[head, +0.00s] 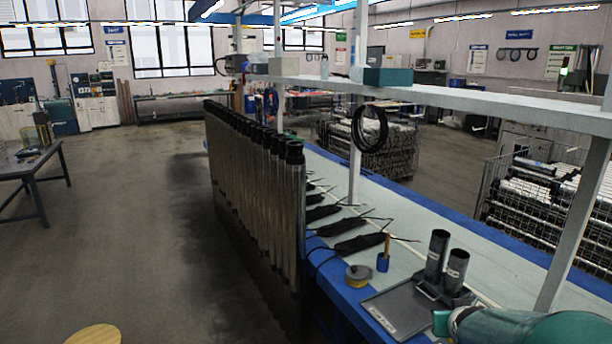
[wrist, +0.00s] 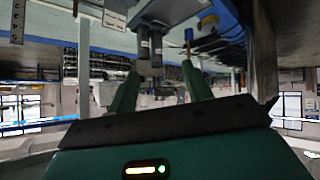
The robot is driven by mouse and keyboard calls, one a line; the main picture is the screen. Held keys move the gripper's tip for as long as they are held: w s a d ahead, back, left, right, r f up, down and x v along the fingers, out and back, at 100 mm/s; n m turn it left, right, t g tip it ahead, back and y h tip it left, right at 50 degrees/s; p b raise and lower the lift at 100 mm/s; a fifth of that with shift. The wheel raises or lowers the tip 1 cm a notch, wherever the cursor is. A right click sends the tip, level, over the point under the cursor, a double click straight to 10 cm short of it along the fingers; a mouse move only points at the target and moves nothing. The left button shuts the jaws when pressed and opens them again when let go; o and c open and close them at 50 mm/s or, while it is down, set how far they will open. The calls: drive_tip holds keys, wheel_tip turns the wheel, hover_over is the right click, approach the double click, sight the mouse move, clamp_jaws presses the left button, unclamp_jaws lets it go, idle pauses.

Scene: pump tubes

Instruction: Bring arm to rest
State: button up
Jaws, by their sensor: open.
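My gripper (wrist: 160,72) shows in the wrist view, with its two green fingers spread apart and nothing held between them. The wrist picture is upside down. A teal part of my arm (head: 540,326) enters the head view at the lower right, over the near end of the workbench (head: 420,235). Two dark upright cylinders (head: 446,262) stand in a holder on the bench beside it. They also appear beyond the fingertips in the wrist view (wrist: 150,45). I cannot judge the gap between fingers and cylinders.
A row of long pump tubes (head: 255,180) stands along the bench's left side. A shelf (head: 450,97) on posts overhangs the bench.

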drive_tip(key=s+a+r+n+g+y, duration=0.1)
drive_tip(key=s+a+r+g+y, duration=0.1)
drive_tip(key=s+a, duration=0.7)
drive_tip(key=s+a+r+n+g+y, duration=0.1)
drive_tip(key=s+a+r+y, duration=0.1)
drive_tip(key=s+a+r, duration=0.3)
drive_tip(key=s+a, duration=0.4)
drive_tip(key=a, duration=0.2)
drive_tip(key=shift+s+n+g, duration=0.3)
drive_tip(key=shift+g, duration=0.1)
drive_tip(key=shift+d+r, duration=0.1)
